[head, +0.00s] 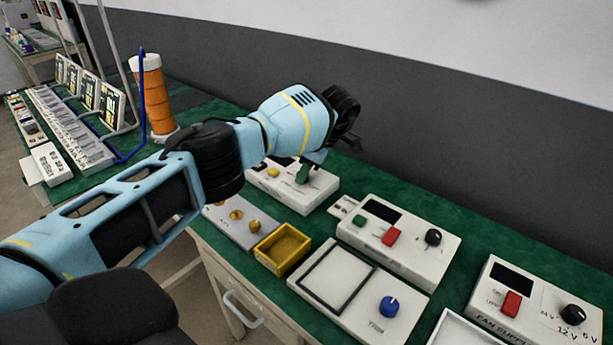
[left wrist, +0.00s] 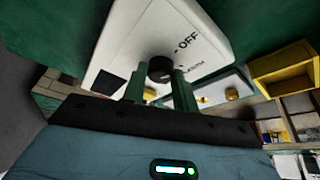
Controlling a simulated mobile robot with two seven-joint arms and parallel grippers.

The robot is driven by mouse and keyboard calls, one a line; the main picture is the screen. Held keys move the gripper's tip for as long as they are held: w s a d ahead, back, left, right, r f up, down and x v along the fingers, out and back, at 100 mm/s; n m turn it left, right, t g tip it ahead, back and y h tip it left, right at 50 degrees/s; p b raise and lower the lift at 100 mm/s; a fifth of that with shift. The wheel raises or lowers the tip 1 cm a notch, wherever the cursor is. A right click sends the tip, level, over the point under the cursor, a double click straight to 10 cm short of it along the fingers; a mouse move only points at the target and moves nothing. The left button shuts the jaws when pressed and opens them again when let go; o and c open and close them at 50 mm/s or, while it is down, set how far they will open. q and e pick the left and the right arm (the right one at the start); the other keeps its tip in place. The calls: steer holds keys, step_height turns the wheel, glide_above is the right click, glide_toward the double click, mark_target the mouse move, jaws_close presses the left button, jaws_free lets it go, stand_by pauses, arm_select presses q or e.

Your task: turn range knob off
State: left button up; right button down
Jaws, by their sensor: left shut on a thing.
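The range knob (left wrist: 160,69) is a small black round knob on a white box (left wrist: 150,25), seen in the left wrist view. The printed word OFF is on the panel just beside it; I cannot tell where the knob's pointer stands. My left gripper (left wrist: 161,80) has its two green fingers shut on the knob, one on each side. In the head view the left gripper (head: 304,172) reaches down onto the white box (head: 315,192), and its body hides the knob there. My right gripper is not in view.
A yellow tray (head: 283,249) and a grey panel with yellow knobs (head: 237,215) lie close in front. Other white boxes, with a red switch (head: 391,236) and a blue knob (head: 389,307), stand to the right. An orange canister (head: 152,95) stands left. A grey wall is behind.

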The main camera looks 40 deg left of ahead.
arm_select(q)
steer(key=n+b, duration=0.2)
steer(key=shift+w+f+g+b, duration=0.1)
steer(key=shift+f+g+b, duration=0.1)
steer(key=shift+g+b, duration=0.15)
steer(key=shift+r+n+h+b, duration=0.1)
steer(key=shift+n+h+b, duration=0.2)
steer(key=shift+n+b, duration=0.45)
steer(key=shift+r+b, duration=0.1)
steer(key=shift+b, duration=0.2)
steer(key=o, duration=1)
steer(key=shift+g, duration=0.25)
steer(key=shift+c, duration=0.2)
